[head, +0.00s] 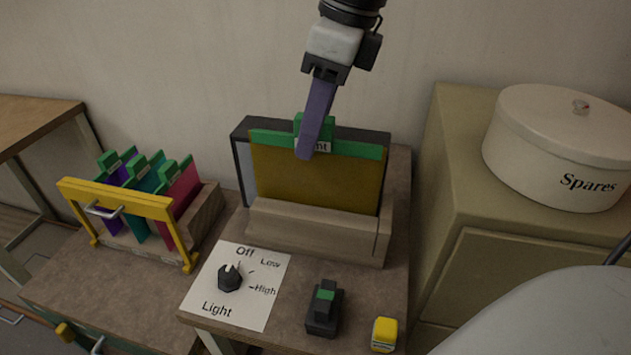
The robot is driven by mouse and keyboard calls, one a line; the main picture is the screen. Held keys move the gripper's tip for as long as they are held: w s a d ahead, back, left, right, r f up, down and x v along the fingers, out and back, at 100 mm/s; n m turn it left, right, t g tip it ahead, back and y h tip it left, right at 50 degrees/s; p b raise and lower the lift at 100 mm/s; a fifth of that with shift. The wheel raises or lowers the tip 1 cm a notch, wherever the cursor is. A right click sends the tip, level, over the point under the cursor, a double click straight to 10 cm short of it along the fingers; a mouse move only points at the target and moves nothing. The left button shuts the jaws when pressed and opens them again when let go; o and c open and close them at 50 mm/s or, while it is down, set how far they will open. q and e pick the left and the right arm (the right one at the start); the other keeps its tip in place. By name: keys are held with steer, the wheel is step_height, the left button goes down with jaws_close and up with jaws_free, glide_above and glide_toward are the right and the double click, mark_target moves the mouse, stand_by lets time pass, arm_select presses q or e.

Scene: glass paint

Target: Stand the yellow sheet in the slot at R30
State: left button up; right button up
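The yellow sheet (315,178) is upright, with a green top strip and a green tab (313,123) bearing a partly covered label. Its lower edge is hidden behind the wooden slotted block (312,225), so I cannot tell how deep it sits. A dark-framed panel (243,165) stands right behind it. My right gripper (306,152) comes down from the top, with one purple finger across the front of the tab. The other finger is hidden, so I cannot tell whether it grips the tab. No R30 mark is readable. My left gripper is out of view.
At left, a rack (205,217) holds purple, teal and magenta sheets behind a yellow bar (117,199). A Spares tin (540,150) stands on the cabinet at right.

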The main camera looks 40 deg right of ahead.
stand_by(0.3)
steer(key=shift+r+p, duration=2.55)
steer(key=shift+r, duration=0.9)
